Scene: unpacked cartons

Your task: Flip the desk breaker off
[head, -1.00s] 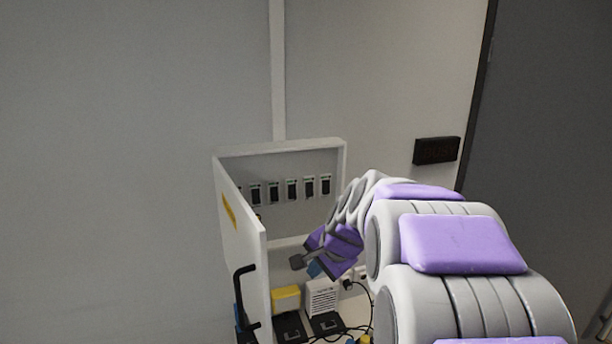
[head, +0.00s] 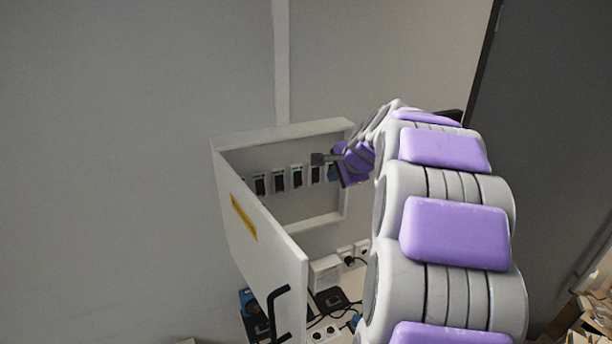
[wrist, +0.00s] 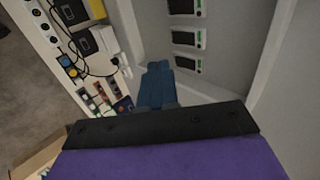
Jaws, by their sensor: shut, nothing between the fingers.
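The open white breaker box (head: 270,132) hangs on the wall, with a row of several black breaker switches (head: 278,182) on its back panel. Three of the switches (wrist: 184,38) show in the wrist view, each with a small green mark. I cannot read which one is the desk breaker. My gripper (head: 318,159) is at the right end of the row, in front of the rightmost switches, and partly hides them. In the wrist view its blue fingers (wrist: 157,76) are together and empty. I cannot tell whether they touch a switch.
The box door (head: 255,235), with a yellow label and black handle, stands open at the left. Below is a shelf with a white charger (head: 325,272), black devices, a power strip (head: 322,336) and cables. Wall sockets (head: 353,252) sit under the box.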

